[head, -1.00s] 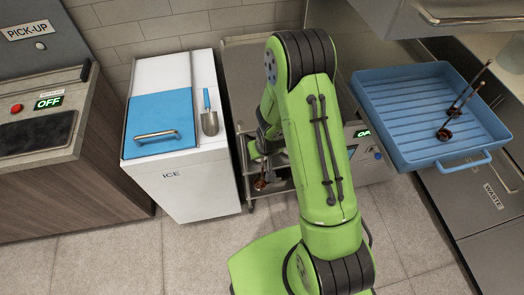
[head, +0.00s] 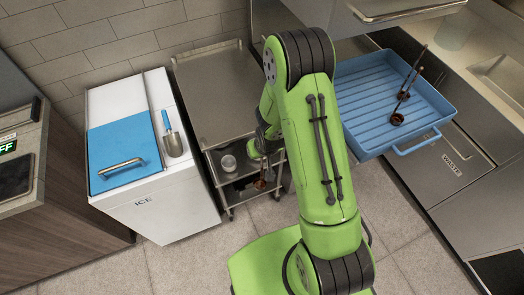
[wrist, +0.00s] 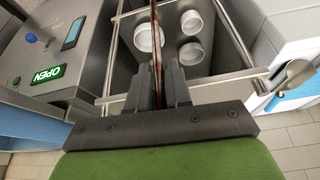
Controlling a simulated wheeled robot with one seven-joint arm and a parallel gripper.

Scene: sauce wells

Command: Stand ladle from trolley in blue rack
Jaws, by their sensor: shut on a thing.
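My gripper (head: 264,147) is shut on a dark ladle (head: 261,183), whose brown bowl hangs below it in front of the trolley. In the wrist view the fingers (wrist: 157,82) are closed around the ladle's thin brown handle (wrist: 156,45). The steel trolley (head: 212,90) stands left of my arm, with a bare top. The blue rack (head: 368,92) is a ribbed tray at the right, with a front handle. Two dark ladles (head: 397,118) with brown bowls stand tilted in it. My arm hides the rack's left edge.
White round containers (wrist: 147,37) sit on the trolley's lower level. A white ice bin (head: 160,205) with a blue lid and a scoop (head: 173,142) stands left of the trolley. A steel counter (head: 500,80) runs along the right. The floor in front is clear.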

